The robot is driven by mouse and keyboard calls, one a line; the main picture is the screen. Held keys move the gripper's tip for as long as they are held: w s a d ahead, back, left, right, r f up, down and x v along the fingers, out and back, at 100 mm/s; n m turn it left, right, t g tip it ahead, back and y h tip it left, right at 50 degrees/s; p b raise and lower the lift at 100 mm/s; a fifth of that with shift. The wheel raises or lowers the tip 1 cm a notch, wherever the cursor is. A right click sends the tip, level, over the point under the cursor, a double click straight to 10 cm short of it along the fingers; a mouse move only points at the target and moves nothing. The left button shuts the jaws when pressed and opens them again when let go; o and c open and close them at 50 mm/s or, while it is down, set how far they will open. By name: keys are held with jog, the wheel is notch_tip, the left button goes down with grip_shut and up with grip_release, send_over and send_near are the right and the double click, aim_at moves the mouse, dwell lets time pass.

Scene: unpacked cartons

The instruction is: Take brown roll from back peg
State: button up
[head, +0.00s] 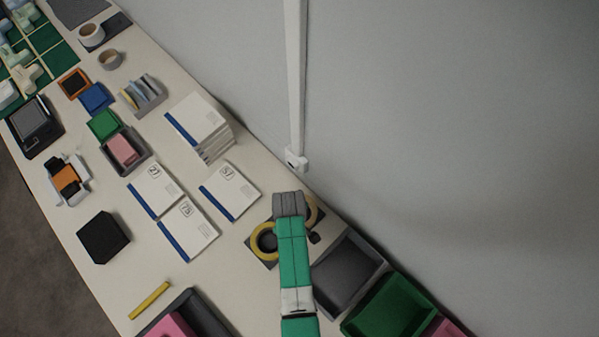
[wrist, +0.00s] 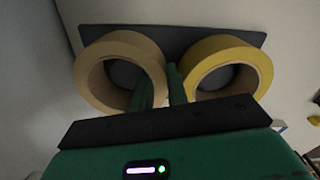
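The brown roll, a tan tape ring (wrist: 95,62), is at the left in the wrist view; in the head view (head: 312,212) my arm partly hides it. It is nearer the wall than the yellow roll (head: 264,243), which also shows at the right in the wrist view (wrist: 232,60). Both are at a dark grey base (wrist: 190,33). My gripper (wrist: 160,85) has one green finger at the brown roll's hole and the other outside, between the rolls. The fingers are close together with the ring's wall between them. The pegs are hard to make out.
A grey open bin (head: 345,272) and a green bin (head: 392,305) stand to the right of the rolls. White booklets (head: 230,191) lie to the left. The wall (head: 420,120) rises close behind. A white wall conduit (head: 296,90) ends near the table's back edge.

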grip_shut()
jog(key=shift+r, duration=0.1)
notch_tip(320, 180, up, 10)
jog(key=p, duration=0.1)
jog(key=shift+p, duration=0.3)
